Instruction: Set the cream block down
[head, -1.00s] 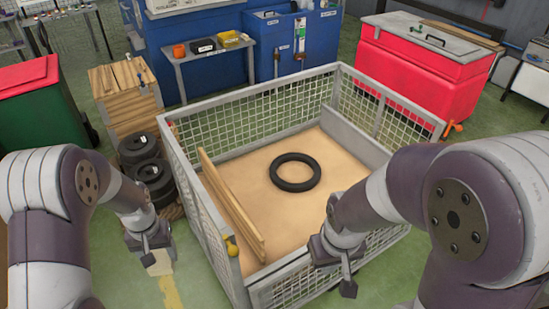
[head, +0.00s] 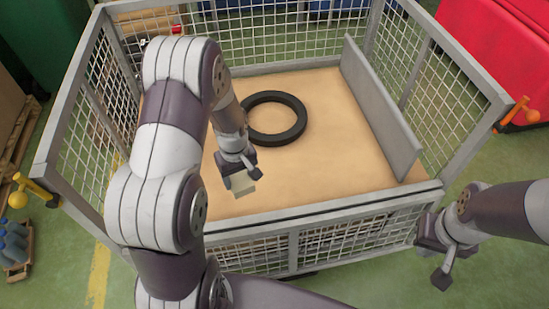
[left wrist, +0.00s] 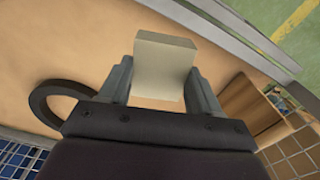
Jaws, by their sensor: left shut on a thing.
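The cream block (head: 242,185) is held between the fingers of my left gripper (head: 239,174), inside the mesh cage near its front side. In the left wrist view, the cream block (left wrist: 163,66) sits between the two fingers with the tan cage floor behind it. How high it is above the floor is hard to tell. My right gripper (head: 440,268) is outside the cage at the front right, with no object seen in it; its finger gap is not clear.
The mesh cage (head: 330,214) has a tan floor (head: 330,130). A black tyre (head: 300,124) lies behind the block. A grey panel (head: 385,115) stands on the right. The floor between tyre and panel is clear. My left arm hides the cage's left part.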

